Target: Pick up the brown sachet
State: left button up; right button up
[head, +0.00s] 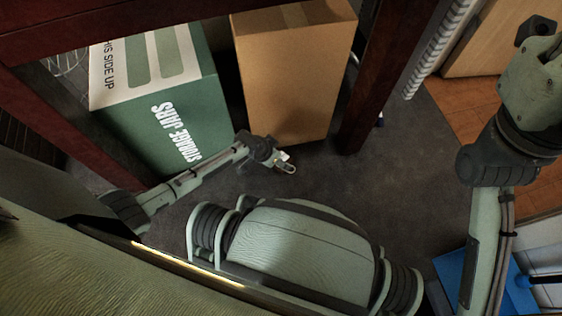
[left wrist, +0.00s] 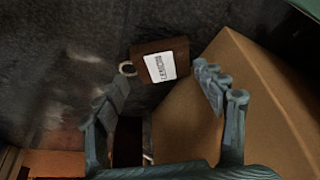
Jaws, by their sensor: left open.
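The brown sachet (left wrist: 160,60) is a dark brown square with a white printed label, on the dark floor in the left wrist view. My left gripper (left wrist: 157,84) is open, with its two fingers spread on either side of the sachet's near edge and nothing held between them. Whether a finger touches the sachet I cannot tell. In the head view my left gripper (head: 282,165) is low by the foot of the cardboard box, and a small white patch beside it may be the sachet's label. My right arm shows at the right, but its gripper fingers do not.
The tall cardboard box (head: 290,75) stands close to my left gripper and shows at right in the left wrist view (left wrist: 255,110). A green "storage jars" box (head: 180,120) is left of it. A dark red post (head: 375,85) stands right. A small ring (left wrist: 127,69) lies by the sachet. Grey floor (head: 400,180) is clear.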

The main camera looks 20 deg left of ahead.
aim_at(285, 157)
pick_arm(q)
jog(key=b+x, duration=0.1)
jog(key=x, duration=0.2)
jog(key=shift+w+a+f+b, duration=0.1)
jog(key=shift+w+f+b, duration=0.15)
jog(key=shift+f+b, duration=0.05)
jog(key=c, duration=0.7)
jog(key=shift+c, duration=0.3)
jog(key=shift+r, duration=0.25)
